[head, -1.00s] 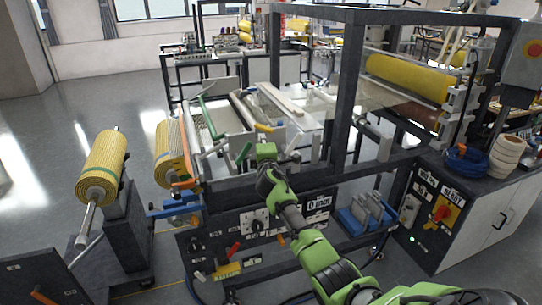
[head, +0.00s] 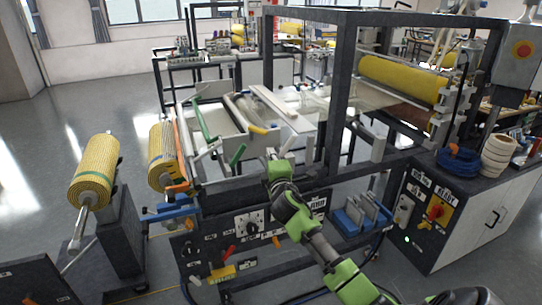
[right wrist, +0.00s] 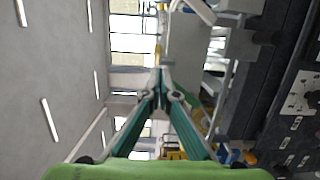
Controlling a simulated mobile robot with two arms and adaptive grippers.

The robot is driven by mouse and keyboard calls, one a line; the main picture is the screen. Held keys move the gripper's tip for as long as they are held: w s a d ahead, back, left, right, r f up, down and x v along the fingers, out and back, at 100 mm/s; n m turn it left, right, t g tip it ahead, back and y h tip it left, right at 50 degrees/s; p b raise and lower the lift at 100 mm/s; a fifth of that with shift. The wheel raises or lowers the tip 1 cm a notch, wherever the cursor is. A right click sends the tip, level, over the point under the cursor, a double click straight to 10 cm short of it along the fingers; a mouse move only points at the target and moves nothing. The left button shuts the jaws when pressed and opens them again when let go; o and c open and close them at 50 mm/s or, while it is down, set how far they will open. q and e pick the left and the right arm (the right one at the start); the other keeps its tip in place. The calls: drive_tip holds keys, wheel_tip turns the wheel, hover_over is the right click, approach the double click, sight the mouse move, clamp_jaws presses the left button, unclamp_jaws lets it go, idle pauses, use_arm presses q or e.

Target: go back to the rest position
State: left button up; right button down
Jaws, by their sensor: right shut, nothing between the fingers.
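My right gripper (head: 272,155) shows in the head view in front of the lamination machine's frame, above the control panel (head: 250,225). My green and dark right arm comes in from the lower right. In the right wrist view the two fingers of the right gripper (right wrist: 160,72) meet at their tips, with nothing between them. My left gripper is in neither view.
The dark machine frame (head: 338,95) stands close around the right gripper. A green handle (head: 237,154) is just left of it. Yellow mesh rolls stand at the left (head: 95,172) and beside the machine (head: 163,155). A cabinet (head: 478,215) stands at the right. Floor is free at far left.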

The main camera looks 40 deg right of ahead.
drive_tip(key=shift+a+r, duration=0.1)
drive_tip(key=shift+a, duration=0.05)
